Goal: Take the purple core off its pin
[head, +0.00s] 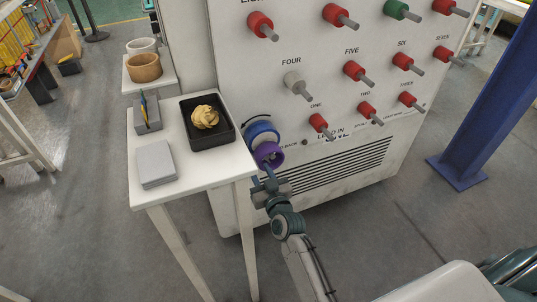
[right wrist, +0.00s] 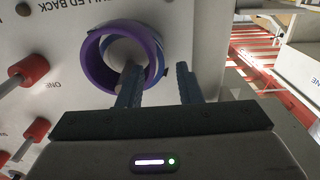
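The purple core (head: 279,155) is a hollow ring on a pin at the lower left of the white machine's front panel. It shows large in the right wrist view (right wrist: 91,68), around a pale hub. My right gripper (head: 268,174) is just below the core. In the right wrist view its two fingers (right wrist: 158,75) stand apart: one overlaps the ring's opening, the other is outside its rim. The near rim seems to lie between them; contact cannot be told. My left gripper is not in view.
A blue ring (head: 262,129) sits behind the purple core. Red, green and white spools (head: 320,122) stick out of the panel. A white side table (head: 200,178) at left holds a black tray (head: 198,139) with a tan tangle and a grey block (head: 156,164).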

